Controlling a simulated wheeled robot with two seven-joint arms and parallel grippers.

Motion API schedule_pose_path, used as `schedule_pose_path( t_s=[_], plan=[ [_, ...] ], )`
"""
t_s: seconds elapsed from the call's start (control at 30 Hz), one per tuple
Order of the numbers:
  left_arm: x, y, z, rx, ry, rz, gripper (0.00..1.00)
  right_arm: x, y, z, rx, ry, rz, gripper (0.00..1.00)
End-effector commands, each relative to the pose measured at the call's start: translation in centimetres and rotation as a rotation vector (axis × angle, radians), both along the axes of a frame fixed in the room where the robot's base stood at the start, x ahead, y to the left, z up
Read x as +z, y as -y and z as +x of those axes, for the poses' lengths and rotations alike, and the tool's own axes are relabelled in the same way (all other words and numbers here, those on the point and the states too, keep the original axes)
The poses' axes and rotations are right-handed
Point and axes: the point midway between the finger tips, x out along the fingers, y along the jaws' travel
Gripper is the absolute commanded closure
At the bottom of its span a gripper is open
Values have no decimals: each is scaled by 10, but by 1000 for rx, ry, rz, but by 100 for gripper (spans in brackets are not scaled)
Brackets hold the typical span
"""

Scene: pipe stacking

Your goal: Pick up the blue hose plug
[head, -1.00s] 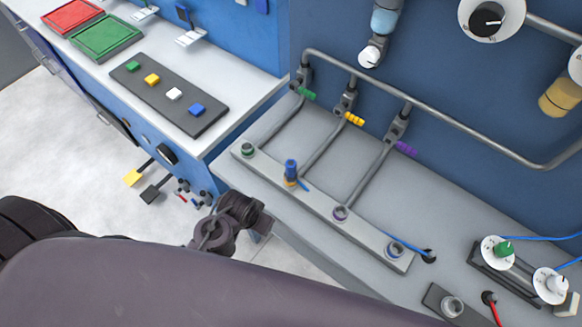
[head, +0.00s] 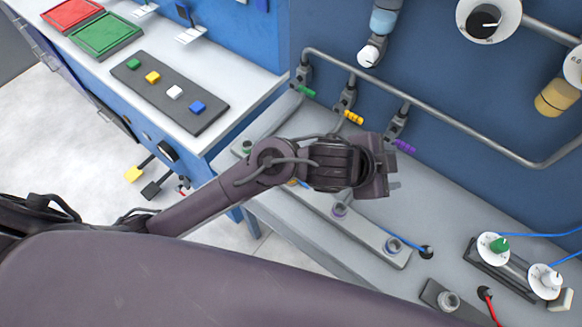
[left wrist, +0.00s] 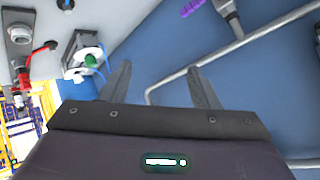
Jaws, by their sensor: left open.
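The blue hose plug is not visible now; a second ago it stood upright in the middle of the grey manifold bar (head: 365,236), at the yellow-ringed socket. My left arm now covers that spot in the head view. My left gripper (head: 385,181) hangs above the bench, to the right of that spot and near the purple valve handle (head: 405,146). In the left wrist view its two fingers are apart with nothing between them (left wrist: 158,70). My right gripper is in no view.
A grey pipe (head: 452,120) runs along the blue wall behind the gripper. A yellow valve handle (head: 353,117) and a green one (head: 306,91) hang below it. White dials (head: 496,246) and a red-hosed plug (head: 489,298) are at the right. A button panel (head: 170,93) lies left.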

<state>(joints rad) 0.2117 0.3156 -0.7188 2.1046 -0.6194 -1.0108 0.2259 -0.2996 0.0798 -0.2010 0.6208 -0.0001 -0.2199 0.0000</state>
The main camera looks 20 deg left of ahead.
Motion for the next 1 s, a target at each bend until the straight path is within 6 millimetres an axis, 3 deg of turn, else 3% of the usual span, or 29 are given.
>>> schedule_pose_path(
  t_s=[0.1, 0.23, 0.33, 0.43, 0.6, 0.7, 0.8, 1.0],
  plan=[
    [-18, 25, -6, -247, 67, 108, 44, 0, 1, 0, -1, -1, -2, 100],
    [-53, 17, -11, -470, 60, 264, 44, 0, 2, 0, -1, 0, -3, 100],
    [-80, -16, -5, -593, 5, 409, 44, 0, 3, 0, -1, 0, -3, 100],
    [-99, -67, 9, -660, -89, 559, 44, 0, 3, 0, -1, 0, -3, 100],
    [-102, -155, 31, -664, -266, 748, 44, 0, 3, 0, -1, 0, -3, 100],
    [-96, -189, 38, -640, -339, 807, 44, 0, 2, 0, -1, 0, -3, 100],
    [-94, -205, 40, -627, -378, 832, 44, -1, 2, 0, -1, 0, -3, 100],
    [-113, -209, 39, -625, -389, 834, 44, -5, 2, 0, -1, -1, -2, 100]
  ],
)
